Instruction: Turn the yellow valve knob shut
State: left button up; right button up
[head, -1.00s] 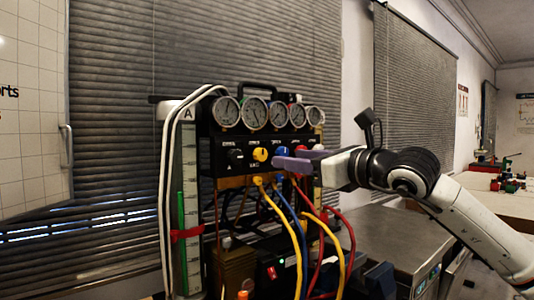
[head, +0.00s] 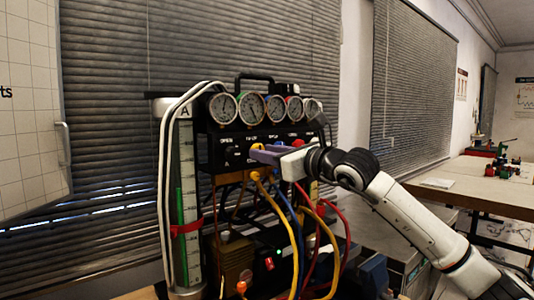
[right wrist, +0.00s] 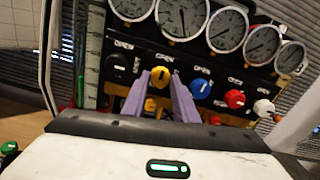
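The yellow valve knob (right wrist: 159,77) is on the black panel of the gauge rig, second from the left in the knob row. In the head view the yellow knob (head: 257,147) is partly covered by my fingers. My right gripper (right wrist: 160,84) has its two purple fingers apart, one on each side of the knob. A narrow gap seems to show beside the knob, and I cannot see contact. In the head view the right gripper (head: 260,153) reaches in from the right, level with the knob. The knob's dark mark looks near vertical. My left gripper is not in view.
A black knob (right wrist: 116,61) is left of the yellow one; blue (right wrist: 201,88), red (right wrist: 235,99) and white (right wrist: 263,107) knobs are to its right. Several gauges (head: 250,107) sit above. Yellow, blue and red hoses hang below the panel. A table (head: 470,183) is at the right.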

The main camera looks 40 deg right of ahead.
jog(key=c, duration=0.4)
pick_arm(q)
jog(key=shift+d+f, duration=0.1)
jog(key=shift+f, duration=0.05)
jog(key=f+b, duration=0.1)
jog(key=b, duration=0.1)
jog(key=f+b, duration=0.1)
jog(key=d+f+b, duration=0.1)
jog(key=b, duration=0.1)
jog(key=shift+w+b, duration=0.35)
pick_arm(e)
jog(key=m, duration=1.7)
jog(key=shift+m, duration=0.4)
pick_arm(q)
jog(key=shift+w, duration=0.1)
